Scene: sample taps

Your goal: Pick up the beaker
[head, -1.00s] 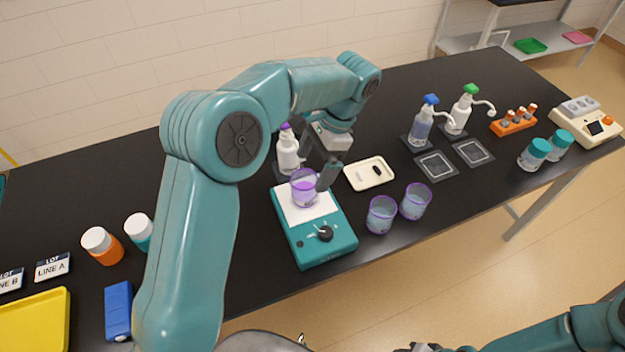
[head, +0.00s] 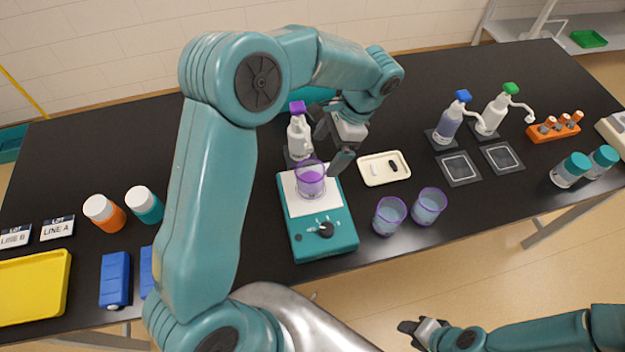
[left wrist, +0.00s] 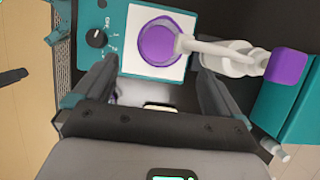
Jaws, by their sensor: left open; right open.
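A clear beaker with a purple rim and purple liquid (head: 311,180) stands upright on the white top of a teal stirrer (head: 325,234) with a black knob. It also shows from above in the left wrist view (left wrist: 160,42). My left gripper (head: 333,142) is open and empty, just above and to the right of the beaker. In the left wrist view its fingers (left wrist: 152,85) are spread apart, with the beaker beyond their tips. My right gripper (head: 412,334) is open and empty, low in front of the table, away from the beaker.
A white pump bottle with a purple top (head: 299,136) stands just behind the beaker; its spout reaches over the beaker in the left wrist view. Two purple-rimmed cups (head: 390,216) stand right of the stirrer. A cream tray (head: 384,169) lies behind them. Orange and teal jars (head: 104,213) stand left.

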